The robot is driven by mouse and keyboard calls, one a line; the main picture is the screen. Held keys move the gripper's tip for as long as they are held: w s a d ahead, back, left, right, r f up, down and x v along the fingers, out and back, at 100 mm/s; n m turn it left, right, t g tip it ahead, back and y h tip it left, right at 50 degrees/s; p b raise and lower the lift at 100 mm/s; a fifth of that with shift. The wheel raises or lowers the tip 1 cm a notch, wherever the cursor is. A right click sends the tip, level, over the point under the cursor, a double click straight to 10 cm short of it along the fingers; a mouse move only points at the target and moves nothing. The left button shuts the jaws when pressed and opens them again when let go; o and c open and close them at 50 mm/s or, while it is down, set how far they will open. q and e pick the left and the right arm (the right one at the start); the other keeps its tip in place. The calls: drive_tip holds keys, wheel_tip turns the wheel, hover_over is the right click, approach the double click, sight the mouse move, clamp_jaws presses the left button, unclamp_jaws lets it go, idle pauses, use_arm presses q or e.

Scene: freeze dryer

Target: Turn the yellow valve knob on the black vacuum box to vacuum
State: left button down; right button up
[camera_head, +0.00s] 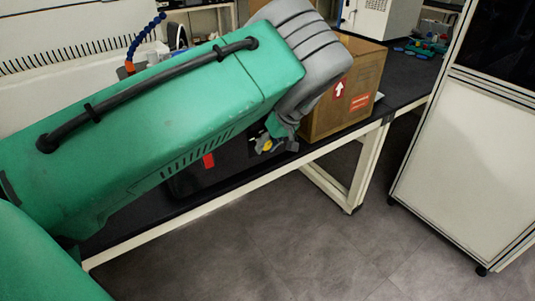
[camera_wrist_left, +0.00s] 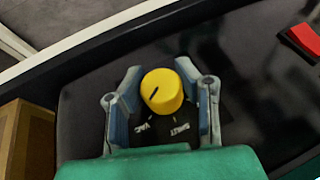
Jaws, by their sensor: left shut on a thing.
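The yellow valve knob (camera_wrist_left: 162,91) stands on the black vacuum box (camera_wrist_left: 250,75) in the left wrist view. A short dark pointer line marks the left part of its face, slanting toward the lower left. White lettering, seemingly VAC and SHUT, lies just below the knob. My left gripper (camera_wrist_left: 160,76) has one finger on each side of the knob and is shut on it. In the head view the knob (camera_head: 267,145) shows small beneath my left gripper (camera_head: 270,141), and my green arm hides much of the box (camera_head: 232,158). My right gripper is out of view.
A red switch (camera_wrist_left: 304,40) sits on the box at upper right in the wrist view. A cardboard box (camera_head: 345,95) stands on the dark bench (camera_head: 405,82) just right of my gripper. A white cabinet (camera_head: 465,160) stands at right; the floor between is clear.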

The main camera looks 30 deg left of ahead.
use_arm(q)
drive_tip(key=shift+w+a+r+g+y+b, duration=0.1)
drive_tip(key=shift+w+r+g+y+b, duration=0.2)
drive_tip(key=shift+g+b, duration=0.5)
drive_tip(key=shift+b, duration=0.3)
drive_tip(key=shift+r, duration=0.1)
drive_tip(key=c, duration=1.1)
unclamp_jaws()
drive_tip(key=shift+f, duration=0.25)
drive_tip(key=shift+r, duration=0.2)
drive_tip(key=v, duration=1.1)
drive_tip(key=shift+w+d, duration=0.3)
drive_tip(key=shift+d, duration=0.15)
